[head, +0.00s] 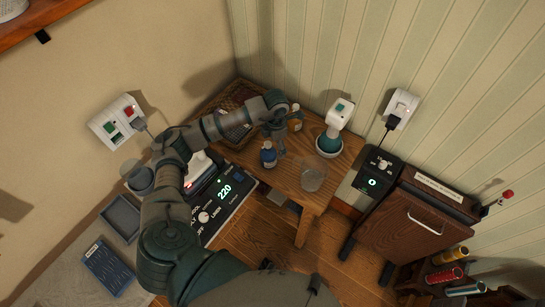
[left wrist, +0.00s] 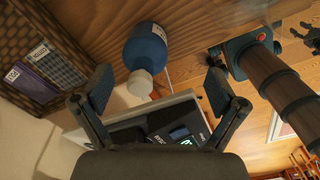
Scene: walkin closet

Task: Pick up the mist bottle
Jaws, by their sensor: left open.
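A white and teal spray-type bottle (head: 329,144) stands at the wooden table's back right; it best fits the mist bottle. A blue bottle with a pale cap (head: 268,157) stands on the table left of it. An amber bottle (head: 296,121) is behind the blue one. In the left wrist view, the blue bottle (left wrist: 147,47) appears beyond and between the open fingers of my left gripper (left wrist: 157,88). My right gripper is not seen.
A clear glass (head: 312,178) stands at the front right of the wooden table (head: 290,185). A wicker basket (head: 233,98) is at the back left.

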